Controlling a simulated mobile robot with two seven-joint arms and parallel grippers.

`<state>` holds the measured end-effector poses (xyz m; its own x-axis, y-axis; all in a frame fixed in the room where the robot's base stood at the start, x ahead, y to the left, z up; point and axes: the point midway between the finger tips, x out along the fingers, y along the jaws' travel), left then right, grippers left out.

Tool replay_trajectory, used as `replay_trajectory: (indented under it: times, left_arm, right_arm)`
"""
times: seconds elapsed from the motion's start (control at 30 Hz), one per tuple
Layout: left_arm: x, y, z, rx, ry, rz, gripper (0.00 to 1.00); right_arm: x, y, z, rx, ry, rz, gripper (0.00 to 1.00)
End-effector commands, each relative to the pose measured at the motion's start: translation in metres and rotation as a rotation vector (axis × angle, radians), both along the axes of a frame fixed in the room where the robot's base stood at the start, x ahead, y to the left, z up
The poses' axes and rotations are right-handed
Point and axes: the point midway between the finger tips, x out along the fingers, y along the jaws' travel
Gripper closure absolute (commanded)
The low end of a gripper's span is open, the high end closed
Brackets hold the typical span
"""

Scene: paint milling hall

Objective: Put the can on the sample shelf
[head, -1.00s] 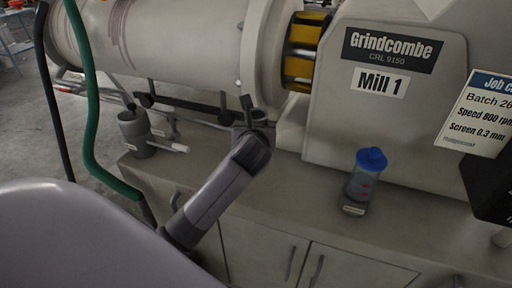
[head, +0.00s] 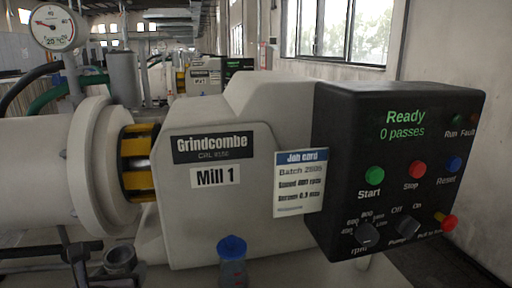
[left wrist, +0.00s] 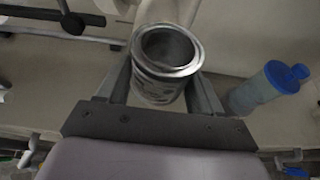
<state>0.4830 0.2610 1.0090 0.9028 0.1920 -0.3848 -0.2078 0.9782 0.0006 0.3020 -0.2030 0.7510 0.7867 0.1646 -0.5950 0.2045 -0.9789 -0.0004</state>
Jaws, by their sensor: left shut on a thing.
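A grey metal can (left wrist: 158,88) sits between the fingers of my left gripper (left wrist: 163,76) in the left wrist view. The gripper is shut on it. The can is open at the top, with a bright rim and a dark inside; print shows on its side. In the head view the can (head: 120,258) shows at the bottom left, in front of the mill, with the left gripper (head: 112,272) around it, mostly cut off by the frame edge. I cannot make out the sample shelf in either view. My right gripper is not in view.
The mill (head: 215,205), labelled Mill 1, fills the middle. Its black control panel (head: 400,165) reads Ready, 0 passes. A job card (head: 301,183) hangs beside it. A blue-lidded container (head: 232,270) stands in front; it also shows right of the gripper in the left wrist view (left wrist: 262,90).

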Motion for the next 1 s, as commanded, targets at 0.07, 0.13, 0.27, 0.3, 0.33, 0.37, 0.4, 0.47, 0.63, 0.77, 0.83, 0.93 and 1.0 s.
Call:
replay_trajectory:
  times: [0.07, 0.13, 0.27, 0.3, 0.33, 0.37, 0.4, 0.47, 0.63, 0.77, 0.83, 0.93, 1.0]
  left_arm:
    - [-0.020, -0.016, -0.010, 0.005, 0.004, -0.075, 0.69]
    - [-0.035, -0.028, -0.017, 0.003, 0.004, -0.128, 0.69]
    - [-0.054, -0.043, -0.025, 0.002, 0.001, -0.190, 0.69]
    - [-0.057, -0.045, -0.026, 0.002, -0.001, -0.201, 0.69]
    - [-0.058, -0.046, -0.026, 0.002, -0.002, -0.207, 0.69]
    - [-0.059, -0.047, -0.026, 0.003, -0.003, -0.211, 0.69]
    - [-0.060, -0.048, -0.026, 0.003, -0.003, -0.213, 0.69]
    - [-0.060, -0.048, -0.027, 0.000, -0.003, -0.213, 0.69]
    - [-0.060, -0.047, -0.027, 0.000, -0.002, -0.210, 0.69]
    - [-0.060, -0.048, -0.031, -0.002, 0.000, -0.209, 0.69]
    - [-0.061, -0.048, -0.039, -0.006, 0.002, -0.209, 0.69]
    - [-0.065, -0.048, -0.056, -0.010, 0.002, -0.207, 0.69]
    - [-0.068, -0.048, -0.066, -0.008, 0.000, -0.207, 0.69]
  right_arm:
    - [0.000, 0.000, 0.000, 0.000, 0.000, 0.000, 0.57]
    - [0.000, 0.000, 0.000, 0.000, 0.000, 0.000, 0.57]
    - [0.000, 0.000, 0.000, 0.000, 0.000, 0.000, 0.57]
    - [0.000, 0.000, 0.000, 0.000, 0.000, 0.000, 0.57]
    - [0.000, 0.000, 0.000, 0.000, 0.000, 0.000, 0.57]
    - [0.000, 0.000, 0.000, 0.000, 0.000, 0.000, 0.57]
    - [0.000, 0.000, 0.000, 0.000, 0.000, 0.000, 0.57]
    - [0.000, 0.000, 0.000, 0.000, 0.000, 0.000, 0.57]
    - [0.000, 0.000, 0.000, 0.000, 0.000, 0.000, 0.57]
    - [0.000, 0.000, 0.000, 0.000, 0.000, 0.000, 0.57]
    - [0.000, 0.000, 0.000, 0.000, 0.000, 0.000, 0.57]
    - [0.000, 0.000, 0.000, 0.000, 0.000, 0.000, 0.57]
    - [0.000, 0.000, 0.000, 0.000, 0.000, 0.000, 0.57]
